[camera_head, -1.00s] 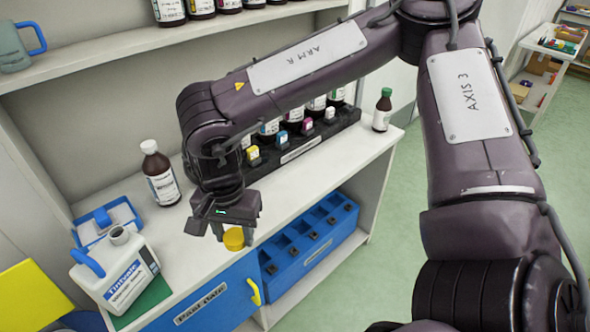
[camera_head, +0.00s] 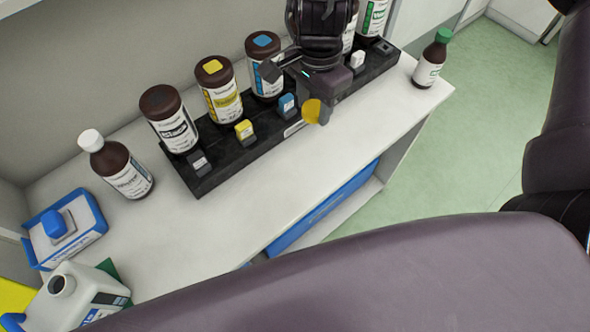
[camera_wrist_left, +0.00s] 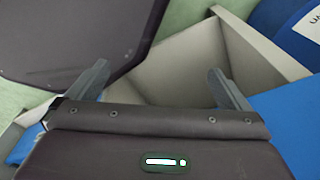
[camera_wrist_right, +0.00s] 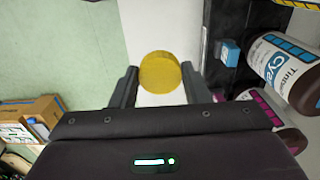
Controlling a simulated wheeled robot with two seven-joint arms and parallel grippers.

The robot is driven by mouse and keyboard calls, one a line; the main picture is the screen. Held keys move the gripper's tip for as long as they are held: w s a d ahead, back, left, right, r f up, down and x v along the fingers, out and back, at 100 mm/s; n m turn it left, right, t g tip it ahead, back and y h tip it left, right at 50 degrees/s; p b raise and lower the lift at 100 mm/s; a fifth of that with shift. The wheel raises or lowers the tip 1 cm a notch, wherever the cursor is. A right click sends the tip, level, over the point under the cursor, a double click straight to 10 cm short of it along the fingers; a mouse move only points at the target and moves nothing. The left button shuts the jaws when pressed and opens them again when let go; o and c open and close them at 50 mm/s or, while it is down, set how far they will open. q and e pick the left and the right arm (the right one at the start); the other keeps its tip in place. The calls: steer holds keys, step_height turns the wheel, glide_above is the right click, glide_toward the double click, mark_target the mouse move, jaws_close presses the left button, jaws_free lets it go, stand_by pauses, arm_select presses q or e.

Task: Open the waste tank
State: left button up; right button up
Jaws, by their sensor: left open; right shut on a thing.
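The waste tank (camera_head: 88,288) is a white jug with a blue handle at the lower left of the head view, partly cut off. Its round mouth (camera_head: 62,284) is bare and open. My right gripper (camera_head: 308,106) is shut on a yellow cap (camera_head: 314,113), in front of the bottle rack and well to the right of the tank. The yellow cap also shows between the fingers in the right wrist view (camera_wrist_right: 160,72). My left gripper (camera_wrist_left: 158,85) is open and empty in the left wrist view, with shelf boards and blue surfaces beyond its fingers.
A black rack (camera_head: 219,162) holds several brown bottles along the wall. A white-capped brown bottle (camera_head: 125,175) and a blue tray (camera_head: 92,249) stand near the tank. A green-capped bottle (camera_head: 430,66) stands at the counter's right end. The counter's front strip (camera_head: 250,205) is clear.

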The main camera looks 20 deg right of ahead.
step_height(320, 180, down, 6)
steer(key=r, duration=0.1)
steer(key=b, duration=0.3)
glide_above(309, 166)
step_height(309, 166, down, 11)
steer(key=shift+r, duration=0.1)
step_height(309, 166, down, 4)
steer(key=shift+r+b, duration=0.2)
steer(key=shift+b, duration=0.1)
steer(key=shift+f, duration=0.2)
arm_select(q)
steer(key=f, duration=0.2)
steer(key=s+f, duration=0.1)
steer(key=shift+s+a+f, duration=0.1)
steer(key=shift+a+f, duration=0.15)
steer(key=shift+f, duration=0.1)
arm_select(e)
steer(key=shift+f, duration=0.15)
steer(key=o, duration=1.1)
arm_select(q)
steer(key=shift+f, duration=0.1)
